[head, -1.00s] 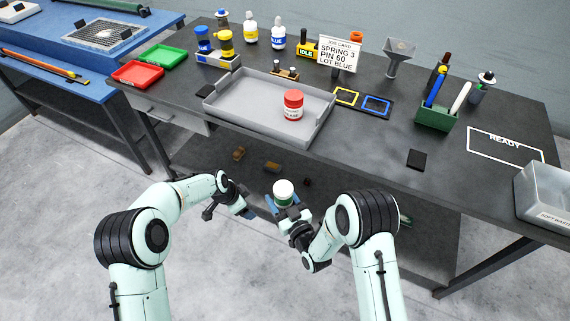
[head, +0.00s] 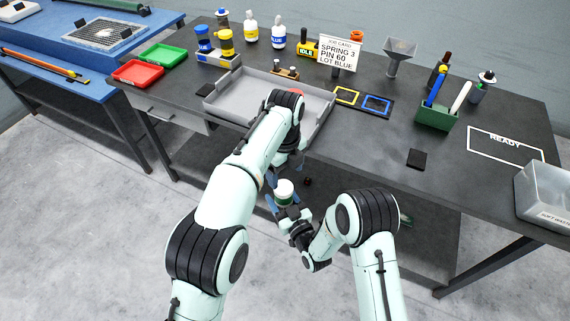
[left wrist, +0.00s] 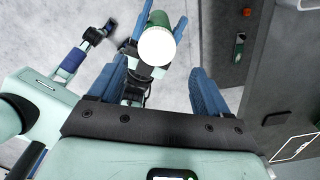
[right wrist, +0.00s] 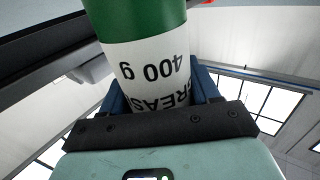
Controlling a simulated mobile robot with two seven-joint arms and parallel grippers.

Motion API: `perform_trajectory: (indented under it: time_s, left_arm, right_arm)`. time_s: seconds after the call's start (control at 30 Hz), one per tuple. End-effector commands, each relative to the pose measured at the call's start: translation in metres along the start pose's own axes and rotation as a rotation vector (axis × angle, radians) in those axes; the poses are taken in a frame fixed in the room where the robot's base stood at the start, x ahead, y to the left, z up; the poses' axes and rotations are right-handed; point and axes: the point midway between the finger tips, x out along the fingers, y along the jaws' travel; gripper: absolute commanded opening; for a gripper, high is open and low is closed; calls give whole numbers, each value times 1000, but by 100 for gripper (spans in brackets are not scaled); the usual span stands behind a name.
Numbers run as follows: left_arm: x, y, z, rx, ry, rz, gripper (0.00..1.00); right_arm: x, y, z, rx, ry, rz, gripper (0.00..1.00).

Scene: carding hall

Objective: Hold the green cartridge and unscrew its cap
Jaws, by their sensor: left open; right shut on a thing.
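The green cartridge (head: 284,199) is upright in front of the bench, its white cap (head: 284,186) on top. My right gripper (right wrist: 160,95) is shut around its body. In the right wrist view the cartridge (right wrist: 140,22) shows a green band and a white label reading "400 g" and "GREASE", upside down; the cap is out of that view. My left gripper (head: 284,170) is just above the cap, pointing down. In the left wrist view its blue fingers (left wrist: 157,82) are open and empty, with the cap (left wrist: 157,46) beyond them, apart from the fingers.
The grey tray (head: 233,98) on the bench is partly hidden by my left arm. Job card (head: 339,53), funnel (head: 399,55), green pen holder (head: 436,116) and clear bin (head: 545,193) stand on the bench. The "READY" outline (head: 505,144) is empty. Small parts lie on the lower shelf.

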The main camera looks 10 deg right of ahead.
Motion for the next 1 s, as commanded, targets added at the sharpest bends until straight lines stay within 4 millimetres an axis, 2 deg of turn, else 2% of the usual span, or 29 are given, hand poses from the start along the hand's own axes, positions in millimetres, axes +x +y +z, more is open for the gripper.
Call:
perform_trajectory:
  time_s: [0.1,0.3,0.47,0.7,0.73,0.9,1.0]
  left_arm:
    - [20,0,-1,1,1,3,78]
    - [46,0,0,-1,0,0,78]
    - [54,0,0,-2,-1,-1,78]
    - [55,0,0,-2,0,-2,78]
    - [55,0,0,-2,0,-2,74]
    - [55,-1,0,-2,-1,-4,20]
    - [55,-1,0,-2,-2,-6,20]
  right_arm:
    - [0,0,-1,0,4,0,0]
    - [0,0,-1,0,4,0,0]
    - [0,0,-1,0,4,0,0]
    - [0,0,-1,0,4,0,0]
    - [0,0,-1,0,4,0,0]
    - [0,-1,-2,0,4,-2,0]
    - [0,-2,-2,0,4,-4,0]
